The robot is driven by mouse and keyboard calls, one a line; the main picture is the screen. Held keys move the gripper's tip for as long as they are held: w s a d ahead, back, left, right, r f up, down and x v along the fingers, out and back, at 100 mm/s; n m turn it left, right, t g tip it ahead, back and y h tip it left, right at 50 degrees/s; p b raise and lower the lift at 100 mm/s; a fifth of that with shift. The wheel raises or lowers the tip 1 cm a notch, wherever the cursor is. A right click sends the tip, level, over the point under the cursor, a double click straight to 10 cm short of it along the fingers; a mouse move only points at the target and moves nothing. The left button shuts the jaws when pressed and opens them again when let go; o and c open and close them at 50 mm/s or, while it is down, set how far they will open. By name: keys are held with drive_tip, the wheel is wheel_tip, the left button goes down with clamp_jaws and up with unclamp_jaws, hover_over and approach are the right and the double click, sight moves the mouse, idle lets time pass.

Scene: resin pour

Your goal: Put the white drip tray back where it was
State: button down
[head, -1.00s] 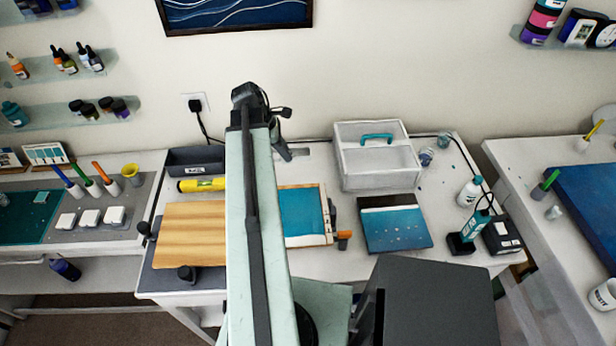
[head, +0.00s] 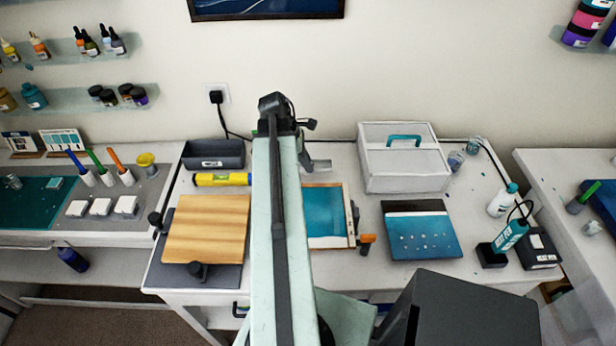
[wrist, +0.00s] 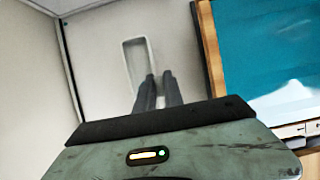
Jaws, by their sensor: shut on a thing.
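The white drip tray (wrist: 127,70) is a shallow, narrow rectangle with a raised rim, seen in the wrist view just beyond my fingers. My gripper (wrist: 160,76) is shut on its near end. In the head view my gripper (head: 303,158) is mostly hidden behind my arm, and only a small part of the tray (head: 321,166) shows to its right, near the back of the table. I cannot tell whether the tray touches the table.
A wood-framed teal panel (head: 326,225) lies close by, also in the wrist view (wrist: 265,45). A white caddy (head: 405,165) stands right. A grey bin (head: 214,154), yellow level (head: 221,179) and wooden board (head: 207,230) are left. A dark-edged teal panel (head: 421,232) lies right.

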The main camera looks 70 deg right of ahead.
wheel_tip(320, 180, down, 4)
drive_tip(key=b, duration=0.4)
drive_tip(key=shift+r, duration=0.25)
drive_tip(key=shift+f, duration=0.2)
drive_tip(key=c, duration=1.5)
unclamp_jaws()
drive_tip(key=shift+o, duration=0.2)
drive_tip(key=shift+r, duration=0.1)
drive_tip(key=p+v, duration=1.1)
drive_tip(key=v, duration=0.1)
drive_tip(key=shift+r+p, duration=0.15)
drive_tip(key=shift+p, duration=0.2)
